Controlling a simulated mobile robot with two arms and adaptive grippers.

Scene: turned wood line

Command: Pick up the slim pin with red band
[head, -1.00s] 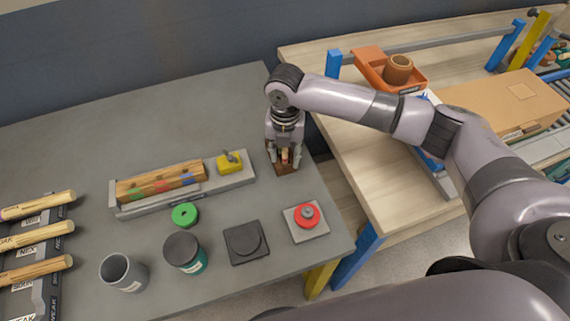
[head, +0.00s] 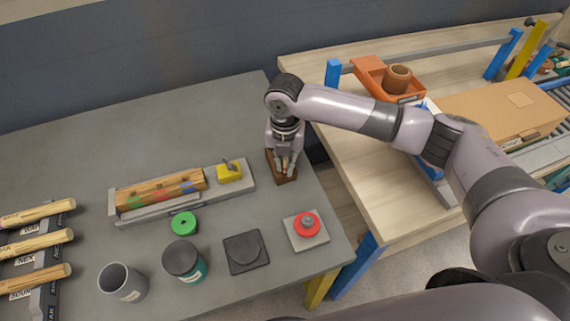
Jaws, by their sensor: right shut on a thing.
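My right gripper (head: 286,168) points down over a small dark brown wooden block (head: 272,166) near the right edge of the grey table. Its fingers are shut on a slim pin at the block, of which a small reddish-tan part shows between the fingertips. The fingers hide most of the pin, and its red band is too small to make out clearly. I cannot tell whether the pin is clear of the block. My left gripper is not in view.
Left of the block is a grey fixture (head: 150,219) with a wooden bar and yellow clamp (head: 230,172). In front stand a green ring (head: 183,223), a dark-lidded jar (head: 184,262), a grey cup (head: 120,281), a black pad (head: 245,252) and a red button (head: 307,224). The back of the table is clear.

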